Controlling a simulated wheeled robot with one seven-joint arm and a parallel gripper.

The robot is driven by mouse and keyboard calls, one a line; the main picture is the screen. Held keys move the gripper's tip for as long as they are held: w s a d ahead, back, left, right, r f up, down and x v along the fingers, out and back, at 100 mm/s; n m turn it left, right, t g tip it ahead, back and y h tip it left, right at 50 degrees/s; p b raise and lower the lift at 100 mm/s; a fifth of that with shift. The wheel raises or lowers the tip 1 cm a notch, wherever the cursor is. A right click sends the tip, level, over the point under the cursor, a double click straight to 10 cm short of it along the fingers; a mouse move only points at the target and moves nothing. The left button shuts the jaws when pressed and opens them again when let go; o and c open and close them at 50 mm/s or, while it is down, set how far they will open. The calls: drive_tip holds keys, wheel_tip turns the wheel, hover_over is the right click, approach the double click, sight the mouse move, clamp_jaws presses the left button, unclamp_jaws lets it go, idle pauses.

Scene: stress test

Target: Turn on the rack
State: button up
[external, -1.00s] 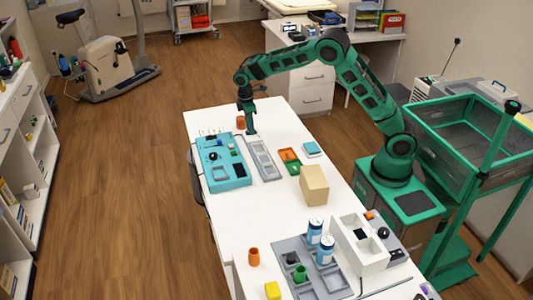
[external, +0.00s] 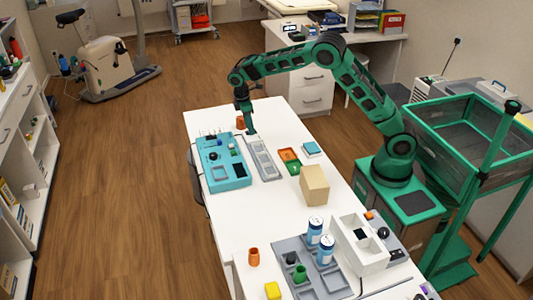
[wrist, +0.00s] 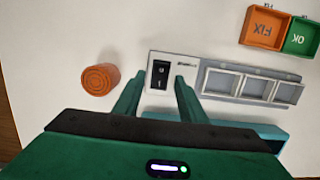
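The rack is a long grey tray (external: 262,158) on the white table. It also shows in the wrist view (wrist: 236,84), with square compartments in a row and a white panel at its left end. A black rocker switch (wrist: 160,74) with two white marks sits on that panel. I cannot tell which side is pressed. My gripper (wrist: 159,79) is open, with one finger on each side of the switch in the wrist view and nothing held. In the external view my gripper (external: 250,131) points down at the rack's far end. Contact cannot be told.
An orange cup (wrist: 100,79) stands left of the fingers. A teal box (external: 215,178) lies close beside the rack. A tan block (external: 314,185) stands nearer the camera.

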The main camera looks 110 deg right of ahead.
wheel_tip(320, 180, up, 10)
drive_tip(key=w, duration=0.1)
drive_tip(key=shift+w, duration=0.35)
idle(0.4)
